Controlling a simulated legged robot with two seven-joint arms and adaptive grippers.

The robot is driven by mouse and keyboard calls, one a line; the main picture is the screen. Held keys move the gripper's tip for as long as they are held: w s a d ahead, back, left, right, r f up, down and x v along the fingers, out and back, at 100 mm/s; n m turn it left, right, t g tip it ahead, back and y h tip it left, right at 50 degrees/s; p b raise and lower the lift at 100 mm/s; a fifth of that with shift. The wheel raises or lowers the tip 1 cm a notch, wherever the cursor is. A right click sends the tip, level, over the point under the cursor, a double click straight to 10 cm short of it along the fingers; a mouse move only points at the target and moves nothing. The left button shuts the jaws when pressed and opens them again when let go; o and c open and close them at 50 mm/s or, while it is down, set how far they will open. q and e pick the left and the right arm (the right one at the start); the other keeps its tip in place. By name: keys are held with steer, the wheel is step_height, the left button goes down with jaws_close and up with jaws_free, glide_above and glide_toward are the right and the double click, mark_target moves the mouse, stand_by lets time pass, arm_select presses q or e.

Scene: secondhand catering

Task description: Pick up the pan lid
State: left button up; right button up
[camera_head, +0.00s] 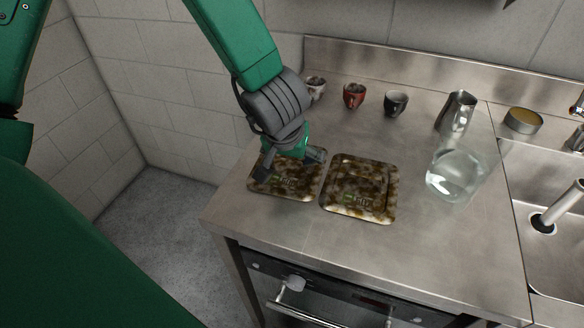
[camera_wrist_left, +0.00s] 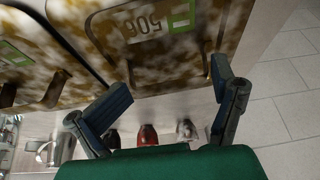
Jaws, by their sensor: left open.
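Two flat, rounded-rectangular, brown-and-cream mottled pieces lie side by side on the steel counter. They look like pan lids, each with a green-marked label. My left gripper (camera_head: 290,168) is open over the back part of the left lid (camera_head: 287,187), partly hiding it. The right lid (camera_head: 359,204) lies just beside it, uncovered. In the left wrist view, the open fingers (camera_wrist_left: 170,82) straddle the near edge of the lid (camera_wrist_left: 160,62) marked 506, with nothing between them. The other lid (camera_wrist_left: 40,62) shows at the left there. Contact cannot be told. My right gripper is not in view.
Along the back stand a pale cup (camera_head: 316,87), a red cup (camera_head: 354,95), a dark cup (camera_head: 396,103) and a metal pitcher (camera_head: 457,112). A clear container (camera_head: 456,176) and a round tin (camera_head: 522,121) stand right, by the sink (camera_head: 550,255). The front counter is clear.

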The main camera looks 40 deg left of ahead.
mark_target(276, 156)
arm_select(q)
steer(key=shift+s+a+f, duration=0.25)
steer(key=c, duration=0.4)
steer(key=shift+s+a+f, duration=0.15)
steer(key=shift+a, duration=0.85)
steer(key=c, duration=0.7)
steer(key=shift+o, duration=0.2)
steer(key=shift+a+f, duration=0.1)
steer(key=shift+a, duration=0.25)
steer(key=shift+d+r, duration=0.1)
steer(key=shift+r, duration=0.1)
steer(key=r+p, duration=0.1)
steer(key=r, duration=0.2)
steer(key=r+p, duration=0.2)
steer(key=r, duration=0.1)
steer(key=d+r+p, duration=0.1)
steer(key=r+p, duration=0.1)
steer(key=r, duration=0.1)
steer(key=shift+w+r, duration=0.2)
steer(key=shift+w, duration=0.05)
jaws_close()
steer(key=shift+a+r, duration=0.1)
steer(key=shift+r, duration=0.15)
steer(key=shift+w+a, duration=0.1)
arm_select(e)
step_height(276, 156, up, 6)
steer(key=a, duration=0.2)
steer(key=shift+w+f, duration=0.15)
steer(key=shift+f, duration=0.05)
